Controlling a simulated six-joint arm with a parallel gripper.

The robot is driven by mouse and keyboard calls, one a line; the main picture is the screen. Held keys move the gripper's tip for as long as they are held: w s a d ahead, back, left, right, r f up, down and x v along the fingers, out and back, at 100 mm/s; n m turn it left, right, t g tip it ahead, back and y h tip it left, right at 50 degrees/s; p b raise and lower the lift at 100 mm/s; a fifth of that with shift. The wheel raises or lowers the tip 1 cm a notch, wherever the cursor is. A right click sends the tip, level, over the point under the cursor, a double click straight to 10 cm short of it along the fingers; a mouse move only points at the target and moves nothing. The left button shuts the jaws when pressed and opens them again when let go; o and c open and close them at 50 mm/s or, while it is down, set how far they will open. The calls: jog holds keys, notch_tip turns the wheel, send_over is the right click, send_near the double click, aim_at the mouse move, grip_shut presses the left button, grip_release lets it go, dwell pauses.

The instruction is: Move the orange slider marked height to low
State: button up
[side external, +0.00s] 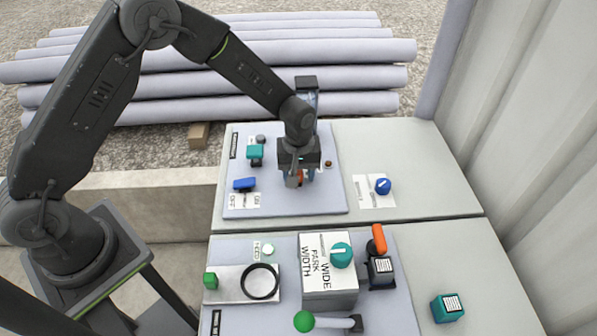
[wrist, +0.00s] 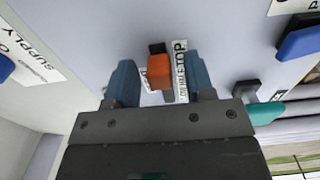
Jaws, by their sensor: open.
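The orange slider (wrist: 159,72) stands on the pale panel in the wrist view, in a short dark slot beside a white label (wrist: 181,68). The label reads TOP at its upper end, with smaller words below, partly hidden. I cannot tell exactly which mark the slider lines up with. My gripper (wrist: 161,80) is open, with one blue finger on each side of the slider and a gap showing on both sides. In the side external view my gripper (side external: 301,172) is low over the back panel, and a bit of the orange slider (side external: 299,177) shows at its fingers.
A blue lever (side external: 244,184) and a teal knob (side external: 256,152) stand left of my gripper on the same panel. A blue dial (side external: 383,186) is to the right. The nearer panel holds a white box (side external: 329,285), an orange lever (side external: 378,238) and a green-ended handle (side external: 304,320).

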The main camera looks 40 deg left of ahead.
jog(key=shift+c, duration=0.5)
grip_shut()
jog(key=shift+w+a, duration=0.1)
jog(key=w+a, duration=0.5)
jog(key=shift+o, duration=0.5)
grip_release()
jog(key=shift+r, duration=0.1)
notch_tip(320, 180, up, 14)
